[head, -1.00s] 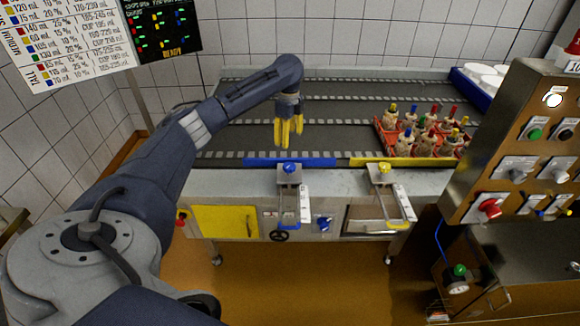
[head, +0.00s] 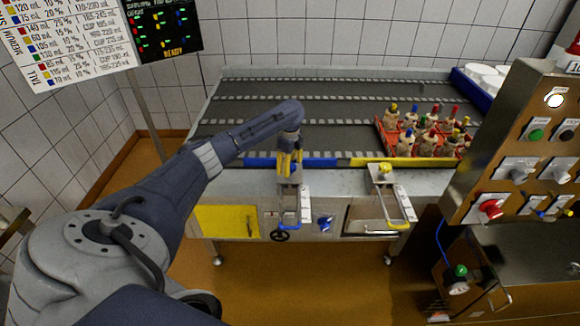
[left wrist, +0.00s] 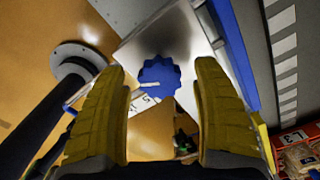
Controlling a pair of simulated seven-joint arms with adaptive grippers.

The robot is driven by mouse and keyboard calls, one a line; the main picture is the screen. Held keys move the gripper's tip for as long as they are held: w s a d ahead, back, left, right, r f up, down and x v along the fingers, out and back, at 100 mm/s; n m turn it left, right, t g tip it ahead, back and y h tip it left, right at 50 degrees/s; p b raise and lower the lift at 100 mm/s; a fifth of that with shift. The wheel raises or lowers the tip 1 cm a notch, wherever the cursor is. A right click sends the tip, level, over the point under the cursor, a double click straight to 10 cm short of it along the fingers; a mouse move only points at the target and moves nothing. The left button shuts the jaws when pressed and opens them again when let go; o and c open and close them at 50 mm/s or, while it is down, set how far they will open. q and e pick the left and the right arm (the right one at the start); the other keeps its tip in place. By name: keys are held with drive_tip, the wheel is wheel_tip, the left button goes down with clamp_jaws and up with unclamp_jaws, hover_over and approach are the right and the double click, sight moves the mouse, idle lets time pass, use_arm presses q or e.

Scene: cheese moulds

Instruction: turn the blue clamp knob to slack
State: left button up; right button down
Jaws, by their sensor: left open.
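The blue clamp knob (left wrist: 160,76) is a scalloped disc on a pale metal plate (left wrist: 185,35). In the left wrist view it lies ahead between my left gripper's two yellow fingers, apart from both. My left gripper (left wrist: 163,100) is open and empty. In the head view my left gripper (head: 289,168) points down over the left clamp at the conveyor's front edge and hides the knob. The clamp has a blue lever handle (head: 304,216) on its front. My right gripper is in neither view.
A second clamp with a yellow knob (head: 384,167) stands to the right. Another blue knob (head: 325,223) is on the front panel. A red crate of moulds (head: 395,145) sits on the conveyor at right. A control cabinet (head: 520,130) stands far right.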

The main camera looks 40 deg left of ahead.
use_arm(q)
drive_tip(key=shift+f, duration=0.1)
drive_tip(key=shift+c, duration=0.5)
drive_tip(key=c, duration=1.2)
drive_tip(key=n, duration=1.8)
drive_tip(key=shift+n, duration=0.3)
drive_tip(key=n, duration=0.5)
drive_tip(key=shift+n, duration=0.3)
